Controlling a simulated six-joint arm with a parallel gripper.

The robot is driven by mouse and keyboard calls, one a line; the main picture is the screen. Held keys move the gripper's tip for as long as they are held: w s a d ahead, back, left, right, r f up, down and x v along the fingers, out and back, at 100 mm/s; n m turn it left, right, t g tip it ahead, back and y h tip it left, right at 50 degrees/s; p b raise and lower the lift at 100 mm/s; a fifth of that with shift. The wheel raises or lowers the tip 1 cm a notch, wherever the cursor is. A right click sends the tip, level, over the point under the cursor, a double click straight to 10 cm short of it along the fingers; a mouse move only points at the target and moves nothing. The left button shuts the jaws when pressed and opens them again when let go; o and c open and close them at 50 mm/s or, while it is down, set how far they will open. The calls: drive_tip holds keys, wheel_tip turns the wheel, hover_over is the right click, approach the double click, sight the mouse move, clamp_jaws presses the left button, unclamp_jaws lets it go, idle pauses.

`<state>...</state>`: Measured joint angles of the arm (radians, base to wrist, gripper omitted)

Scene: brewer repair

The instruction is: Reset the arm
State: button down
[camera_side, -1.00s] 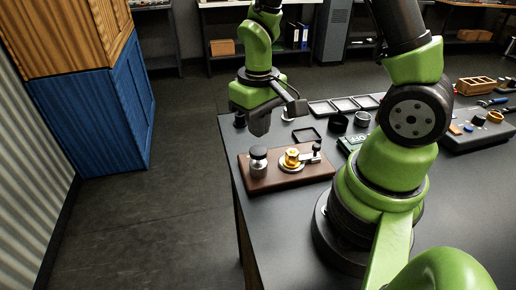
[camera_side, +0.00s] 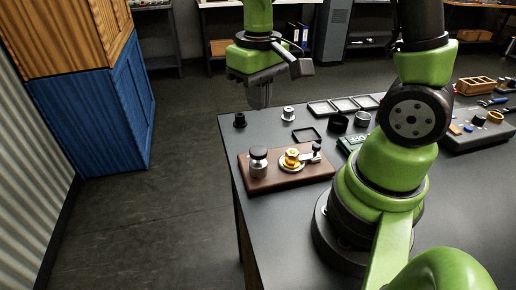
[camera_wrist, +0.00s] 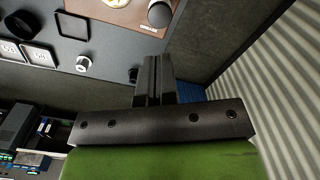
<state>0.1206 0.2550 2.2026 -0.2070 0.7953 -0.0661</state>
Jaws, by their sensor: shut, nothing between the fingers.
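My gripper (camera_side: 260,97) hangs above the far left edge of the table (camera_side: 222,128) in the side view, pointing down, clear of everything. Its fingers are shut with nothing between them; they also show together in the wrist view (camera_wrist: 153,75). Below and in front of it is a brown wooden board (camera_side: 290,180) bearing a grey-capped cylinder (camera_side: 258,163), a brass fitting (camera_side: 291,159) and a small metal lever part (camera_side: 316,152). A corner of the board shows at the top of the wrist view (camera_wrist: 125,12).
A small black part (camera_side: 240,120) and a silver part (camera_side: 288,114) stand behind the board. A square black frame (camera_side: 307,135), a black ring (camera_side: 337,123) and a row of trays (camera_side: 345,104) lie to the right. Blue and orange cabinets (camera_side: 95,120) stand off the table at left.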

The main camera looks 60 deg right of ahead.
sight(258, 150)
drive_tip(key=shift+f, duration=0.1)
idle(0.3)
drive_tip(key=shift+f, duration=3.85)
drive_tip(key=shift+f, duration=0.2)
drive_tip(key=shift+f, duration=1.6)
drive_tip(key=shift+r, duration=2.75)
drive_tip(key=shift+r, duration=3)
